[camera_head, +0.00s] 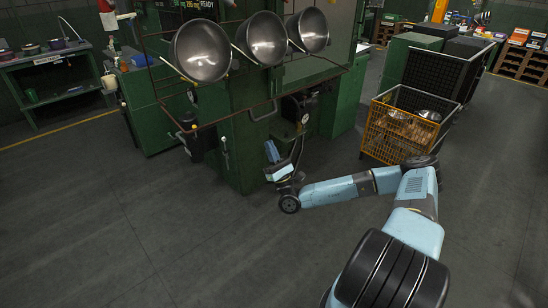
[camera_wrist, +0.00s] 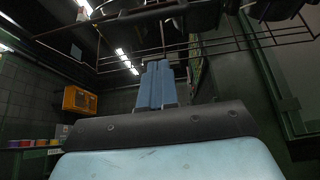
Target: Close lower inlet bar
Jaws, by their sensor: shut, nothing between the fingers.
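My gripper (camera_head: 271,151) is low in front of the green machine (camera_head: 232,160), with its fingers pointing up. In the wrist view the two blue fingers (camera_wrist: 157,84) lie together, shut and empty. A thin brown bar frame (camera_head: 232,113) runs across the machine's front, above and left of my gripper. Thin rods (camera_wrist: 205,44) show above and beyond the fingertips in the wrist view; I cannot tell whether they touch. Which rod is the lower inlet bar is not clear.
Three metal bowls (camera_head: 201,51) hang along the upper rail. A yellow wire crate (camera_head: 394,132) with metal bowls stands right of the machine. A workbench (camera_head: 52,80) is at the far left. The floor (camera_head: 90,210) in front is clear.

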